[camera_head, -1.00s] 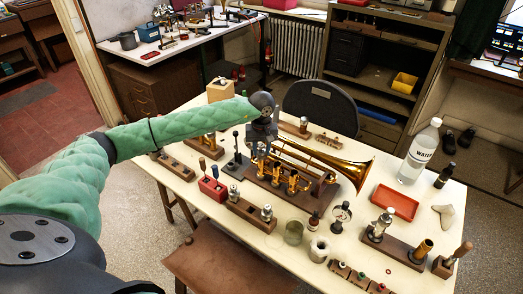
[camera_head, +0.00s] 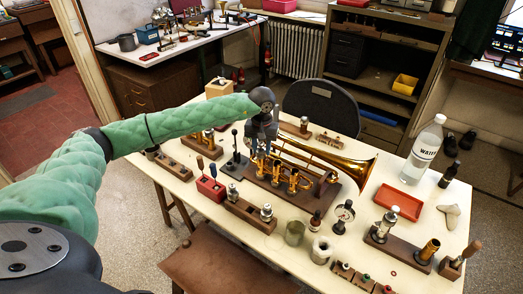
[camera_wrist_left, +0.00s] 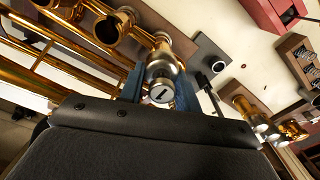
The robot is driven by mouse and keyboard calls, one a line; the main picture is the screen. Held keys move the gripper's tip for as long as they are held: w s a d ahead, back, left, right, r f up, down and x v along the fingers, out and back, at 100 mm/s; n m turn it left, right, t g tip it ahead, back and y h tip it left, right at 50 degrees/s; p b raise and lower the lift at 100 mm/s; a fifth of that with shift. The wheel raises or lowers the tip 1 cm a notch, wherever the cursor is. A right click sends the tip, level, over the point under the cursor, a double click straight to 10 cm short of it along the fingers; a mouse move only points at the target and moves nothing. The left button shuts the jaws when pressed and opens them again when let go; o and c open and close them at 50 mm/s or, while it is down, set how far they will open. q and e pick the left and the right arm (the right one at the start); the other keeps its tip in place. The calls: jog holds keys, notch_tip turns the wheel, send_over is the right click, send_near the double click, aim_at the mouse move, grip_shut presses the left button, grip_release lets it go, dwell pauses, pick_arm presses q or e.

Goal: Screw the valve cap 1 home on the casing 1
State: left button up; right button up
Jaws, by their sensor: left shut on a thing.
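The brass horn (camera_head: 345,168) lies on a dark wooden block, its bell toward the right. Its valve casings stand up from it. My left gripper (camera_head: 262,154) points down over the leftmost casing, casing 1. In the left wrist view, its blue fingers are shut on a silver cap marked "1", valve cap 1 (camera_wrist_left: 161,92). Casing 1 (camera_wrist_left: 163,46) shows just beyond the cap, in line with it. Cap and casing look to meet, but the fingers hide part of the joint and I cannot tell how far the thread is engaged. My right gripper is not in view.
A red block (camera_head: 211,188) and a wooden rack (camera_head: 248,214) stand in front and left of the horn. A red tray (camera_head: 398,203), a water bottle (camera_head: 425,150) and a dial gauge (camera_head: 344,212) stand to the right. A dark stand (camera_head: 235,160) is close left of my gripper.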

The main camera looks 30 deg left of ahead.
pick_arm(q)
jog(key=shift+m+b, duration=0.55)
jog(key=shift+m, duration=0.05)
jog(key=shift+d+f+m+b, duration=0.1)
jog(key=shift+f+m+b, duration=0.05)
jog(key=shift+m+b, duration=2.45)
jog(key=o, duration=1.2)
jog(key=shift+c, duration=0.2)
